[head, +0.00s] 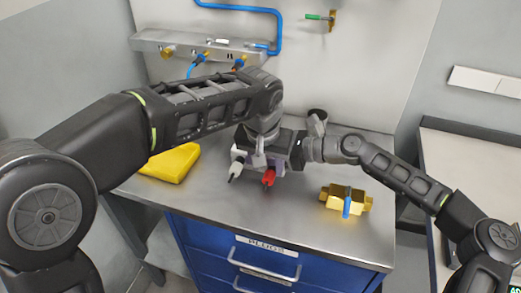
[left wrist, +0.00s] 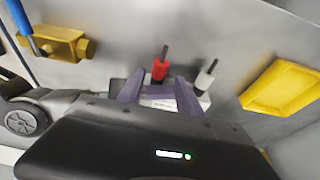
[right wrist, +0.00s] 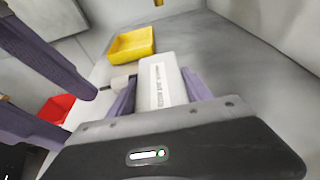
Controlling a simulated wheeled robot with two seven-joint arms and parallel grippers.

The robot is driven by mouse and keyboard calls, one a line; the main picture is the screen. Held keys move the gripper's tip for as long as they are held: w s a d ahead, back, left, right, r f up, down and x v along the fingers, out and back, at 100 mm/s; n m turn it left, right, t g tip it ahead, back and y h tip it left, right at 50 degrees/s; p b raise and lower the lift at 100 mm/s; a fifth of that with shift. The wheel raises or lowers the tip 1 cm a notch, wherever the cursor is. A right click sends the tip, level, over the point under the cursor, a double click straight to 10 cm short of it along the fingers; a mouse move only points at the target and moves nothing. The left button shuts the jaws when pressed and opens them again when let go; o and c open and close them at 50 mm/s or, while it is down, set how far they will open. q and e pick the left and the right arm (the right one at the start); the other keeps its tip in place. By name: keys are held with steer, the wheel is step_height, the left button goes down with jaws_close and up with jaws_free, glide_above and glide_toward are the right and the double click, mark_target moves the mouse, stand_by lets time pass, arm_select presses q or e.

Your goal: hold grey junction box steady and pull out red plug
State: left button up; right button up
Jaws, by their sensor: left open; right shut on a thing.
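The grey junction box (head: 262,166) stands on the metal bench top, mostly hidden under my grippers in the head view. Its labelled top shows in the right wrist view (right wrist: 161,82), between the fingers of my right gripper (right wrist: 158,88), which is shut on it. The red plug (head: 268,178) sticks out of the box's front side; it also shows in the left wrist view (left wrist: 160,70). My left gripper (left wrist: 160,84) is open, with its fingers on either side of the red plug's line. Contact cannot be told. A pale grey plug (left wrist: 206,77) sits beside the red one.
A yellow tray (head: 172,162) lies left of the box. A brass block (head: 335,197) with a blue part stands to the right. A rail with fittings (head: 182,45) runs along the back wall. The bench front between the box and the drawers is clear.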

mark_target(269, 175)
arm_select(q)
steer(key=shift+x, duration=3.1)
jaws_close()
